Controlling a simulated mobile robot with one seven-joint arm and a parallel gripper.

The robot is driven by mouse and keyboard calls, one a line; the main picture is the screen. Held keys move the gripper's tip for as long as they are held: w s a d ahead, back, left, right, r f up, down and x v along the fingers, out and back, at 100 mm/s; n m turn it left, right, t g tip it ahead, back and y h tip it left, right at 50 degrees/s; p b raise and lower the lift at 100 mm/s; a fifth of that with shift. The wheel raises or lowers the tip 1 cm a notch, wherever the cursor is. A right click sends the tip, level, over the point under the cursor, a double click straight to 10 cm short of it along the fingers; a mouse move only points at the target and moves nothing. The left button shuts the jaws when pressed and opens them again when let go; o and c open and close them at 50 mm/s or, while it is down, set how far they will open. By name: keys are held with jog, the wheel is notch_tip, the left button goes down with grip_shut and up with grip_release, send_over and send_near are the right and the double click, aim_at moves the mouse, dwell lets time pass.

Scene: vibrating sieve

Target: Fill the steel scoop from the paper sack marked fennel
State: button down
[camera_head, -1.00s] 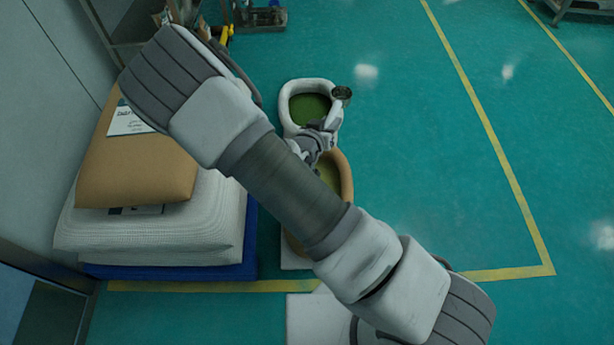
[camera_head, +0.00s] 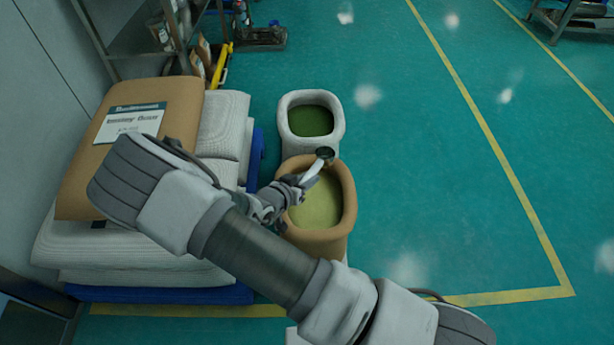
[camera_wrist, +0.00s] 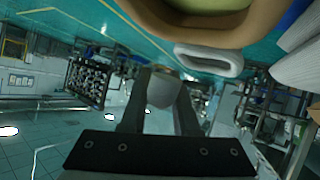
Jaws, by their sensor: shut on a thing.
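My gripper (camera_head: 297,187) is shut on the steel scoop (camera_head: 313,172), whose handle also shows between the fingers in the wrist view (camera_wrist: 162,88). The scoop's round dark bowl is in line with the far rim of an open brown paper sack (camera_head: 345,182) in the head view. I cannot tell what the bowl holds. The brown sack stands upright, holds pale green contents, and also shows at the top of the wrist view (camera_wrist: 205,30). Behind it an open white sack (camera_head: 286,122) holds darker green contents. No fennel mark is readable on either open sack.
On the left, a closed brown sack (camera_head: 165,95) with a label lies on white woven sacks (camera_head: 130,258) over a blue pallet (camera_head: 160,295). A metal rack (camera_head: 150,60) stands behind.

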jog(key=shift+g+y, duration=0.4)
jog(key=shift+g, duration=0.3)
jog(key=f+b, duration=0.3)
jog(key=f, duration=0.2)
jog(key=f+b, duration=0.3)
jog(key=f, duration=0.2)
jog(key=shift+w+d+f, duration=0.15)
jog(key=shift+w+f, duration=0.05)
jog(key=shift+f, duration=1.25)
jog(key=shift+f, duration=0.55)
jog(key=shift+w, duration=0.2)
jog(key=shift+w+d, duration=0.45)
jog(key=shift+w, duration=0.2)
jog(key=shift+w+d, duration=0.4)
jog(key=shift+w, duration=0.25)
jog(key=shift+s+a, duration=0.1)
jog(key=shift+s, duration=0.05)
jog(key=shift+s+a+p, duration=0.25)
jog(key=shift+s+a, duration=0.1)
jog(key=shift+s, duration=0.2)
jog(key=shift+s+a+p, duration=0.2)
jog(key=shift+s+a, duration=0.1)
jog(key=shift+s, duration=0.25)
